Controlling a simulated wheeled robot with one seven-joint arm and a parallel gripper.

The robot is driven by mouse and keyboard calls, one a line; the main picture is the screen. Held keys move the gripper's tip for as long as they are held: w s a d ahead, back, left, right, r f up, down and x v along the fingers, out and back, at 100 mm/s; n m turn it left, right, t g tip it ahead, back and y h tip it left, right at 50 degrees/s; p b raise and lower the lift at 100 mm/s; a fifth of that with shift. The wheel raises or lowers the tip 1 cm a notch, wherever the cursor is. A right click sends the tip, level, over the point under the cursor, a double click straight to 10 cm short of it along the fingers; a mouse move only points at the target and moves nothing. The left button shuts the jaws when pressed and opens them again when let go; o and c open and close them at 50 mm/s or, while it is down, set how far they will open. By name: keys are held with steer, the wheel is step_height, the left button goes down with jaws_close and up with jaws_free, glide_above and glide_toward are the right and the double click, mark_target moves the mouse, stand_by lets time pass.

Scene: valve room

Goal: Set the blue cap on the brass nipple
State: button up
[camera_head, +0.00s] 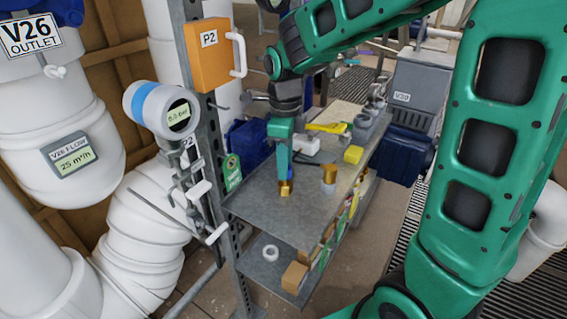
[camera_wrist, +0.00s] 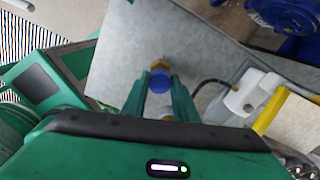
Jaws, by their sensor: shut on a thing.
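My gripper (camera_head: 284,168) points down over the grey metal shelf top. In the wrist view its two green fingers (camera_wrist: 160,92) are closed on the sides of the blue cap (camera_wrist: 160,80). A brass nipple (camera_head: 285,188) shows directly below the fingertips, and in the wrist view its brass (camera_wrist: 158,64) shows just beyond the cap. Cap and nipple look lined up closely; I cannot tell if the cap is seated or only near it. In the head view the fingers hide the cap. A second brass piece (camera_head: 329,174) stands to the right on a pale base.
The shelf top (camera_head: 258,205) is clear in front. Behind are a yellow-handled item (camera_head: 328,128), a yellow block (camera_head: 353,154) and pale fittings. A grey post with valve handles (camera_head: 195,175) stands left. A white ring (camera_head: 270,252) and cardboard boxes (camera_head: 295,277) lie on the lower shelf.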

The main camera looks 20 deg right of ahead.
steer(key=shift+f, duration=0.95)
stand_by(0.7)
steer(key=o, duration=1)
steer(key=shift+c, duration=0.2)
step_height(320, 180, up, 11)
steer(key=shift+w+f, duration=0.1)
steer(key=shift+f, duration=0.05)
steer(key=s+d+f+n, duration=0.3)
steer(key=s+d+n, duration=0.6)
steer(key=s, duration=0.3)
steer(key=s+d+f+n, duration=0.4)
steer(key=s+d+n, duration=0.5)
steer(key=s, duration=0.3)
steer(key=shift+s+n, duration=0.15)
steer(key=shift+n, duration=0.15)
